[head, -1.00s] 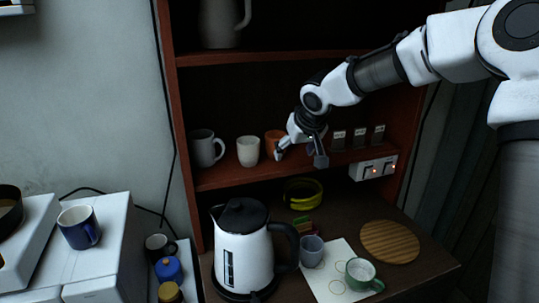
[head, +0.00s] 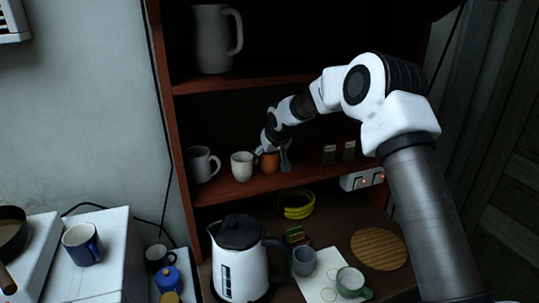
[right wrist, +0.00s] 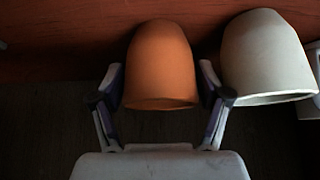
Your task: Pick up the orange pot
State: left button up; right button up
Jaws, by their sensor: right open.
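The orange pot (head: 270,163) stands on the middle shelf of the red-brown cabinet, just right of a cream cup (head: 242,167). My right gripper (head: 273,153) is at the pot, with one finger on each side of it. In the right wrist view the orange pot (right wrist: 160,60) sits between the two open fingers of my right gripper (right wrist: 162,84). The cream cup (right wrist: 265,55) is close beside the right-hand finger there. The fingers are near the pot's sides; I cannot tell whether they touch it. My left gripper is not in view.
A grey mug (head: 201,164) stands left of the cream cup. Small labelled containers (head: 329,153) are to the right on the shelf. A kettle (head: 241,262), a grey cup (head: 304,262), a green mug (head: 351,283) and a round wooden board (head: 378,249) occupy the counter below.

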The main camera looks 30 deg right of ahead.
jog(key=shift+x, duration=1.25)
jog(key=shift+s+r, duration=0.1)
jog(key=shift+r, duration=0.05)
jog(key=c, duration=0.9)
jog(key=shift+c, duration=0.3)
